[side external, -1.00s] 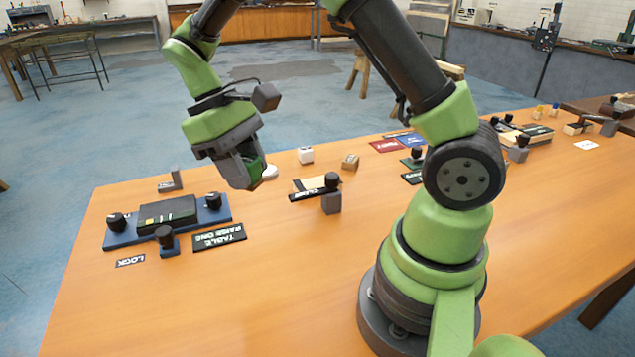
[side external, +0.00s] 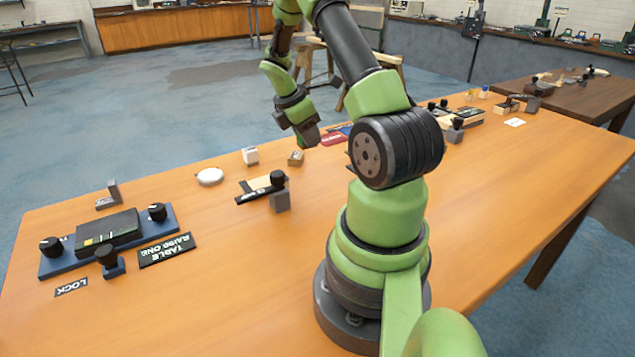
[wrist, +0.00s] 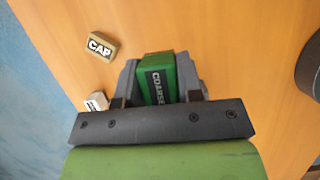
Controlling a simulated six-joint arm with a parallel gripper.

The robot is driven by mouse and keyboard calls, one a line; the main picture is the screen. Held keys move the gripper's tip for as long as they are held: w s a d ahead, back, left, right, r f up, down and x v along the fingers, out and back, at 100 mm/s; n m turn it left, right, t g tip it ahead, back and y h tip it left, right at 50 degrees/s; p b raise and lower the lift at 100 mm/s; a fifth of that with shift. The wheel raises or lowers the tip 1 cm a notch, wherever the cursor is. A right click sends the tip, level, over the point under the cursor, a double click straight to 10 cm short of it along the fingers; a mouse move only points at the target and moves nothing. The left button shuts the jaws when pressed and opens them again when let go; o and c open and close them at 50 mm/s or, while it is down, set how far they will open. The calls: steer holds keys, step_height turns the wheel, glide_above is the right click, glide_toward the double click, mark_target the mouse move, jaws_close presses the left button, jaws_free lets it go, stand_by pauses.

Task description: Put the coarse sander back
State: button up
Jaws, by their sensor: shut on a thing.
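The coarse sander (wrist: 158,79) is a green block with a black label reading "COARSE", seen in the wrist view. My gripper (wrist: 158,80) is shut on it, with a grey finger on each side. In the side view my gripper (side external: 306,135) hangs above the far edge of the table, just past the small tan block. The sander is too dark and small there to make out clearly. What lies directly under the sander is hidden.
A tan block marked "CAP" (wrist: 101,45) and a white block (wrist: 96,101) are left of my gripper. A black-knobbed post (side external: 279,192) and a blue control panel (side external: 108,238) stand left on the wooden table (side external: 220,310).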

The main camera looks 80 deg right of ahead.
mark_target(322, 180)
steer(key=shift+n, duration=0.4)
steer(key=x, duration=0.7)
steer(key=w+a+x, duration=0.1)
steer(key=x, duration=0.2)
steer(key=shift+d+f, duration=0.15)
steer(key=shift+f, duration=0.5)
steer(key=o, duration=0.9)
steer(key=shift+f, duration=0.15)
